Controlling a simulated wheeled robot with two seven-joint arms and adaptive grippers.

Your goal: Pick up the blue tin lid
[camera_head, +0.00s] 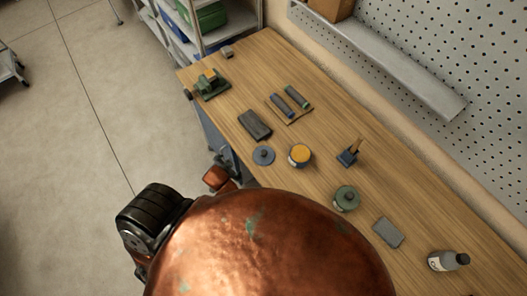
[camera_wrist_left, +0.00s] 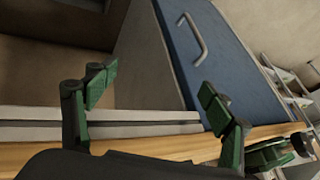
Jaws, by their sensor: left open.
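The blue tin lid (camera_head: 263,155), a flat grey-blue disc with a small dark knob, lies on the wooden workbench (camera_head: 318,138) near its left edge. It sits just left of an open tin with yellow-orange contents (camera_head: 300,155), apart from it. My left gripper (camera_wrist_left: 160,95) has its green-padded fingers spread wide with nothing between them. The lid cannot be made out in the left wrist view. My right gripper is not in view.
A dark folded cloth or pad (camera_head: 255,125) lies beyond the lid. A blue brush holder (camera_head: 348,157), green lidded tin (camera_head: 346,199), grey block (camera_head: 388,232) and bottle (camera_head: 447,261) stand to the right. A green vise (camera_head: 211,86) is at the far end.

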